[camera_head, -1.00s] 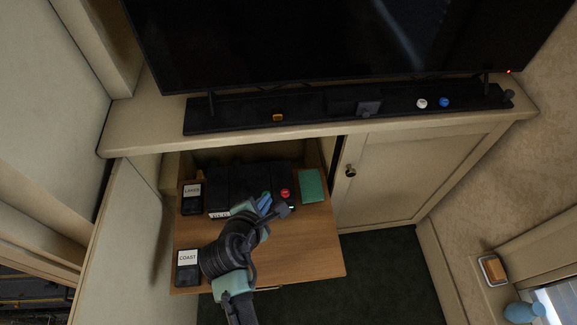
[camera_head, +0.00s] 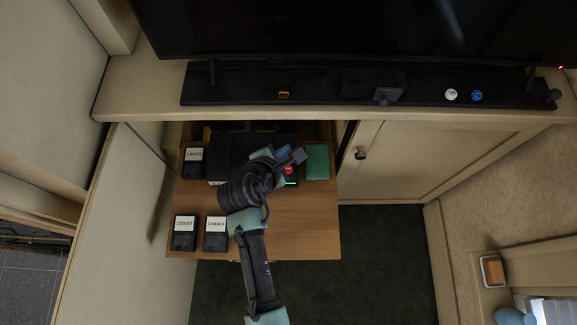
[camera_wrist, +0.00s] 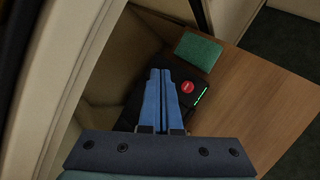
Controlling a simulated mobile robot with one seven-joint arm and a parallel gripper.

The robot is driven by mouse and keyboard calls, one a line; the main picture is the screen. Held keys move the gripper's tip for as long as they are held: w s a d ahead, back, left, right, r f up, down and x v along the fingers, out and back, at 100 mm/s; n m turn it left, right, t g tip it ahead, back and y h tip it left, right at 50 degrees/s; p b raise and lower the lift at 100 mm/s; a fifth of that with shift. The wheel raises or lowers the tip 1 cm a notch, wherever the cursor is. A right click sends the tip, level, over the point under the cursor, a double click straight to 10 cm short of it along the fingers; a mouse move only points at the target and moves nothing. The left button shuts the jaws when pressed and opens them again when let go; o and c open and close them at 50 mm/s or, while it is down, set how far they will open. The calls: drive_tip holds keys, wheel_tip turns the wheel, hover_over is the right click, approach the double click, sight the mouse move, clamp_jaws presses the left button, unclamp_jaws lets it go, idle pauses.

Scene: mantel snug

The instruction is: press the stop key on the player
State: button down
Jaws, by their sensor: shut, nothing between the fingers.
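The player is a black box (camera_head: 226,152) on a wooden pull-out shelf (camera_head: 305,228). A red key (camera_head: 289,170) with a glowing green strip beside it is at the player's right end. The red key also shows in the wrist view (camera_wrist: 187,87), with writing too small to read. My gripper (camera_head: 299,155) is shut and empty, over the player's right end by the red key. In the wrist view its blue fingers (camera_wrist: 160,73) lie together, left of the red key. Whether they touch the player I cannot tell. My arm hides part of the player.
Black cases labelled LAKES (camera_head: 193,163), COAST (camera_head: 184,236) and CANALS (camera_head: 215,238) lie on the shelf. A green case (camera_head: 317,162) lies right of the player. The mantel ledge (camera_head: 150,95) overhangs behind. A closed cabinet door (camera_head: 420,160) stands at right.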

drive_tip(key=b, duration=0.7)
hover_over(286, 168)
drive_tip(key=s, duration=0.1)
wheel_tip(286, 168, down, 7)
drive_tip(key=shift+r, duration=0.2)
drive_tip(key=shift+f, duration=0.8)
drive_tip(key=shift+f, duration=0.15)
idle(0.5)
drive_tip(key=shift+f, duration=0.3)
drive_tip(key=shift+f, duration=0.45)
idle(0.5)
drive_tip(key=shift+r, duration=0.1)
drive_tip(key=shift+r+p, duration=0.8)
drive_tip(key=shift+p, duration=0.05)
